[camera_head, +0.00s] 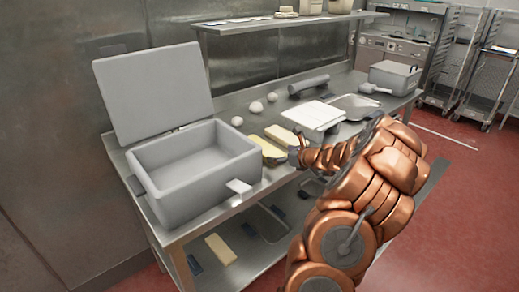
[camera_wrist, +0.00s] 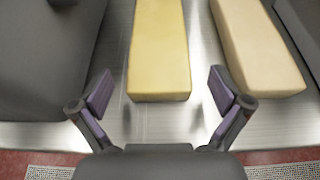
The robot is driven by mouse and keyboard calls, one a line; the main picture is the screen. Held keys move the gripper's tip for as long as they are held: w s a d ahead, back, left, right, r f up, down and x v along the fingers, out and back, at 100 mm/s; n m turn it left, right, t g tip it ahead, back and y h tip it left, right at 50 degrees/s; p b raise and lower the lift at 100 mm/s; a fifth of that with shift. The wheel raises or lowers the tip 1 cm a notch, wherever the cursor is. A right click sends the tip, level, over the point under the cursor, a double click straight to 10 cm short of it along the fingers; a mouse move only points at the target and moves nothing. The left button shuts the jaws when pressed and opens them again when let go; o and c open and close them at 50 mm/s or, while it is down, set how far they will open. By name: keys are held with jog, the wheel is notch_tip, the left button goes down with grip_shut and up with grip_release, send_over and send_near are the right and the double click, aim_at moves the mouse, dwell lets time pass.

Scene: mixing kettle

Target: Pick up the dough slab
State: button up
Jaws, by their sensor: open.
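Two long slabs lie side by side on the steel table, a yellow one (camera_head: 266,146) nearer the grey kettle (camera_head: 190,178) and a paler beige one (camera_head: 281,136) to its right. Either could be the dough slab; I cannot tell which from looks alone. In the wrist view the yellow slab (camera_wrist: 160,50) lies ahead between my open fingers, its near end just beyond the tips. The beige slab (camera_wrist: 255,45) lies to the right, outside the fingers. My gripper (camera_wrist: 160,92) is open and empty; in the head view my gripper (camera_head: 292,157) is partly hidden at the table's front edge.
The kettle's lid (camera_head: 155,90) stands open. Round pale balls (camera_head: 256,107), a grey roller (camera_head: 309,85), a white board (camera_head: 315,115) and a grey bin (camera_head: 394,77) share the table. Another slab (camera_head: 220,249) lies on the lower shelf. A shelf (camera_head: 270,24) hangs above.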

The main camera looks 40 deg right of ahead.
aim_at(271, 152)
jog(key=shift+w+d+f, duration=0.15)
jog(key=shift+w+f, duration=0.05)
jog(key=shift+w, duration=0.25)
jog(key=shift+p+x, duration=0.8)
jog(key=shift+x, duration=1.5)
jog(key=shift+f, duration=0.1)
jog(key=shift+c, duration=0.2)
jog(key=shift+s+a+f, duration=0.15)
jog(key=shift+a, duration=0.15)
jog(key=c, duration=1.6)
jog(key=shift+r, duration=0.5)
jog(key=r, duration=0.1)
jog(key=r+b, duration=0.1)
jog(key=r, duration=0.1)
jog(key=shift+s, duration=0.3)
jog(key=s+b, duration=0.1)
jog(key=s, duration=0.4)
jog(key=s+a+r+b, duration=0.1)
jog(key=s, duration=0.4)
jog(key=s+a+b, duration=0.1)
jog(key=s, duration=0.4)
jog(key=shift+a+r, duration=0.15)
jog(key=shift+r, duration=0.05)
